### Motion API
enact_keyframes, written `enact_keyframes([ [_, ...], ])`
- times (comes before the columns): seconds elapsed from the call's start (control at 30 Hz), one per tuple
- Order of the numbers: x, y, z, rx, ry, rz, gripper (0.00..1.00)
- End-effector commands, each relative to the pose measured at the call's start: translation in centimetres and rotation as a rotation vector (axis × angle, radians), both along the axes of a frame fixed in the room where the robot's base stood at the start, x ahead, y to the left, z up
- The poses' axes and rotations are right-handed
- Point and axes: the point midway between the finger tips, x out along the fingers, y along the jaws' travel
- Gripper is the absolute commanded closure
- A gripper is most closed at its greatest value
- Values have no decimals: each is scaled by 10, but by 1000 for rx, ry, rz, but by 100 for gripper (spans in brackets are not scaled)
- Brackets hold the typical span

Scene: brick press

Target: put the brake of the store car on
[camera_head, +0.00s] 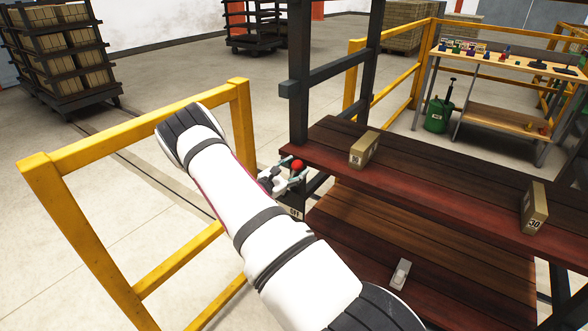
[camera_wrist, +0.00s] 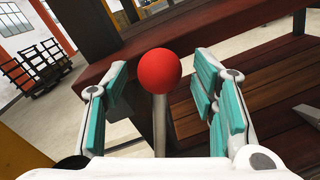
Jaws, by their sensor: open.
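The brake lever is a grey rod with a red ball knob (camera_wrist: 159,70), standing upright in the wrist view. The knob also shows in the head view (camera_head: 297,164), at the near left corner of the car with dark red plank decks (camera_head: 440,185). My gripper (camera_head: 283,180) is open, with its teal-padded fingers on either side of the lever. Gaps show between the pads and the rod. Below it a dark plate with a white label (camera_head: 294,212) seems to read OFF. The lever's foot is hidden by my gripper.
Small blocks marked 50 (camera_head: 364,150) and 30 (camera_head: 534,208) sit on the upper deck. A pale grey piece (camera_head: 400,274) lies on the lower deck. A dark post (camera_head: 299,75) rises beside the lever. A yellow rail (camera_head: 140,125) stands left of my arm.

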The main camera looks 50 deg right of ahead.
Motion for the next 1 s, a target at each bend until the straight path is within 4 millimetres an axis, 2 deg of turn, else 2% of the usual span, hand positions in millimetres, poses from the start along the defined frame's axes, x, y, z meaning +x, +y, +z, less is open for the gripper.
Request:
enact_keyframes([
  [0.17, 0, 0, 0, 0, 0, 0, 47],
  [0.4, 0, 0, 0, 0, 0, 0, 100],
  [0.73, 6, 1, 1, -2, 26, 1, 100],
  [1.0, 34, 4, 6, -15, 166, 4, 100],
])
